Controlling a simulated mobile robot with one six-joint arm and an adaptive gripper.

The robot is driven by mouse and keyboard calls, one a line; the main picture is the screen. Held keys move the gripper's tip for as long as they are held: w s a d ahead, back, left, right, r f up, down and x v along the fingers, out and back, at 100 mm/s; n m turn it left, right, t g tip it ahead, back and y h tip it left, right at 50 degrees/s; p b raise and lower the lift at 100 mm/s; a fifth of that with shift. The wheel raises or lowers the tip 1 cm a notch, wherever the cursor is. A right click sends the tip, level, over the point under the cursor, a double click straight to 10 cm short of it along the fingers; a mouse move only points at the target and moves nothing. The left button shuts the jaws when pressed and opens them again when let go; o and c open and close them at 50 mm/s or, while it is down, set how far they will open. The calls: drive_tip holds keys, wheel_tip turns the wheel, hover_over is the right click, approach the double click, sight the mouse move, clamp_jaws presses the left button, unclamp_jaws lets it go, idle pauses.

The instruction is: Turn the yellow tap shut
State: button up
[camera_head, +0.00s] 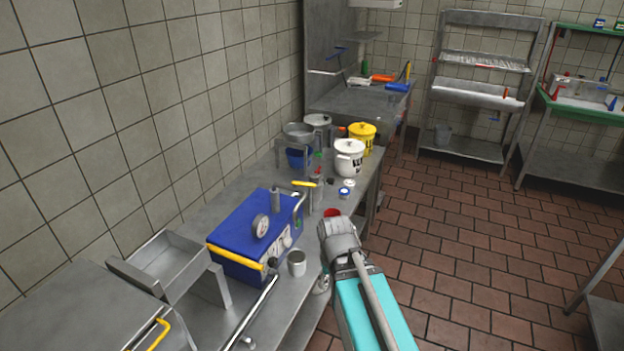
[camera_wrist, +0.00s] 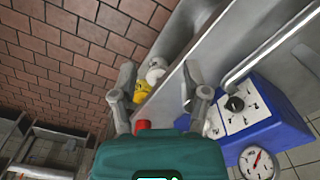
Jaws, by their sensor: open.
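A small yellow lever (camera_head: 303,184), which looks like the tap handle, sits level above a grey metal fitting behind the blue box (camera_head: 250,225) in the head view. The blue box also shows at the right of the wrist view (camera_wrist: 265,125), with a white panel and a bent metal pipe (camera_wrist: 265,45). A longer yellow bar (camera_head: 235,257) runs along the box's front edge. My gripper (camera_wrist: 158,72) is open and empty in the wrist view, left of the box and apart from it. I cannot clearly make out the yellow lever in the wrist view.
A gauge (camera_head: 260,226) stands on the box. A metal cup (camera_head: 297,262) and a red cup (camera_head: 332,212) are close by. White (camera_head: 349,157) and yellow (camera_head: 362,136) pots stand farther back on the steel counter. The brick-red floor (camera_head: 460,240) at right is open.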

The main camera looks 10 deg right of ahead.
drive_tip(key=w+r+m+p, duration=1)
drive_tip(key=w+r+p, duration=0.4)
wheel_tip(320, 180, up, 14)
drive_tip(key=m+p, duration=1.2)
drive_tip(key=p, duration=0.2)
hover_over(310, 184)
drive_tip(key=shift+b, duration=0.3)
drive_tip(key=shift+f, duration=0.15)
wheel_tip(310, 184, down, 14)
drive_tip(key=b, duration=1.3)
drive_tip(key=shift+r+b, duration=0.2)
drive_tip(key=shift+b, duration=0.2)
